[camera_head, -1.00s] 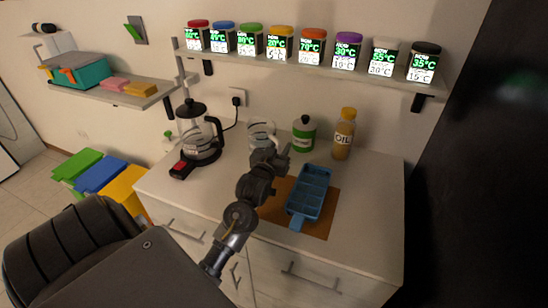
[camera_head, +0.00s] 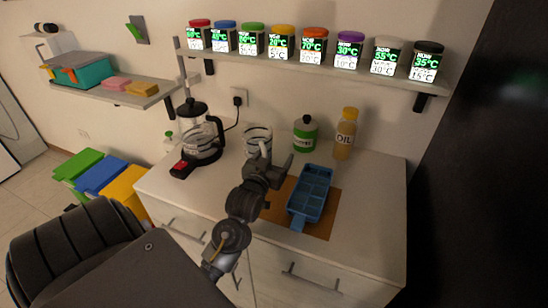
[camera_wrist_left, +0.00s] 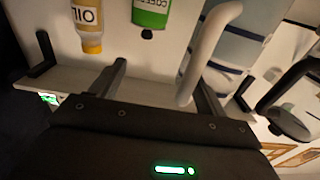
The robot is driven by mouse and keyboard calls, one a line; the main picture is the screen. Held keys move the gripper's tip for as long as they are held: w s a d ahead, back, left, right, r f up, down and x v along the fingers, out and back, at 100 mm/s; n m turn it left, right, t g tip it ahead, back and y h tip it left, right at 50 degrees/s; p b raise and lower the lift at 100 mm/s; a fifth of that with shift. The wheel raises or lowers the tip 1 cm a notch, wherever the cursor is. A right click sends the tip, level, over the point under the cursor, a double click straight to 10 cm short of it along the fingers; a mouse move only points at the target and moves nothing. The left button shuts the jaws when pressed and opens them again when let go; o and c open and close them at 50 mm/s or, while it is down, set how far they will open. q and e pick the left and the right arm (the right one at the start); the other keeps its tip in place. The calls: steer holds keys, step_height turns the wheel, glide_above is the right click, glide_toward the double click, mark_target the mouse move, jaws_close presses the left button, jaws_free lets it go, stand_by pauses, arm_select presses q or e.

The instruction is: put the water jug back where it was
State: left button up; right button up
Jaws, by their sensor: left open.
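The water jug (camera_head: 258,141), clear with bluish contents and a white handle, stands upright on the counter between the coffee maker and the green bottle. In the left wrist view, part of the jug (camera_wrist_left: 232,48) and its white handle (camera_wrist_left: 207,45) show at the upper right. My left gripper (camera_head: 273,163) is open and empty, just in front of the jug and partly covering its lower part. In the left wrist view, the handle's end appears between the spread fingers (camera_wrist_left: 160,78), nearer the right one; I cannot tell whether they touch. My right gripper is out of view.
The coffee maker (camera_head: 203,142) stands left of the jug. A green bottle (camera_head: 304,133) and an oil bottle (camera_head: 345,134) stand to its right. Spice jars line the shelf (camera_head: 300,64) above.

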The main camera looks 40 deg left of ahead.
arm_select(q)
steer(key=o, duration=0.5)
steer(key=b+v, duration=0.2)
steer(key=v, duration=0.8)
steer(key=shift+s+d, duration=0.15)
steer(key=shift+s, duration=0.2)
steer(key=shift+c, duration=0.2)
jaws_close()
steer(key=shift+r, duration=0.1)
